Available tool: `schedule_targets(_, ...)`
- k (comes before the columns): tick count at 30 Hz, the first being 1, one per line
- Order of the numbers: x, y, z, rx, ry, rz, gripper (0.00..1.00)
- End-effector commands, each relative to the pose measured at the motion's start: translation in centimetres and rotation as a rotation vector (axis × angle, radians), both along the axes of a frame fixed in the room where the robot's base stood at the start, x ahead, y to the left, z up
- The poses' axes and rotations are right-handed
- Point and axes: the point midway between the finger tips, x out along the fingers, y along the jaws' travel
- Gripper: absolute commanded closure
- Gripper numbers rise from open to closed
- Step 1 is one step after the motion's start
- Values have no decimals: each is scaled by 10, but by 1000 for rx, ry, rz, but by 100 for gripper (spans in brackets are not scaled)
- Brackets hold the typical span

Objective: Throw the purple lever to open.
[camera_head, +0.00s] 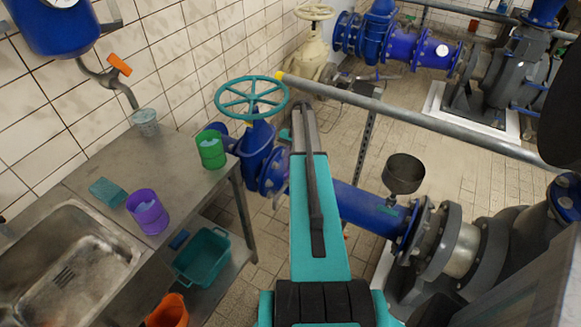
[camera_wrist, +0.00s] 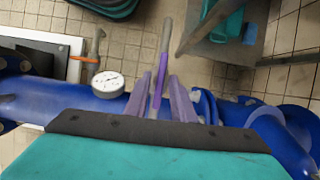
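The purple lever (camera_wrist: 157,86) shows in the wrist view as a thin handle with a grey end pointing up the picture. It stands over a blue pipe (camera_wrist: 45,98). My gripper (camera_wrist: 160,78) reaches up from the bottom of that view, with one pale purple finger on each side of the lever. The fingers look apart, with narrow gaps beside the lever; contact is not clear. The lever's base is hidden behind my gripper. In the head view my gripper (camera_head: 304,112) is seen from behind, and I cannot make out the lever there.
A pressure gauge (camera_wrist: 108,84) is left of the lever. A teal handwheel (camera_head: 251,97) and a metal rail (camera_head: 420,115) are near my arm. A steel sink bench (camera_head: 95,190) with a purple cup (camera_head: 148,213) and a green cup (camera_head: 211,150) stands left. Tiled floor is open beyond.

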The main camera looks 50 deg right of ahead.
Motion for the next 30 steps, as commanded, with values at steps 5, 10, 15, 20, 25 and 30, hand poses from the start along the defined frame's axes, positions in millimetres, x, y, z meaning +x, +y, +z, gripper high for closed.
schedule_targets(5,0,0,0,0,-1,-1,72)
schedule_targets(10,0,0,0,-1,0,-2,72)
schedule_targets(15,1,-3,7,-1,0,-2,72)
schedule_targets(20,3,-9,22,-1,-1,-4,72)
schedule_targets(25,6,-18,45,-1,-1,-3,72)
schedule_targets(30,8,-27,69,-1,0,-2,72)
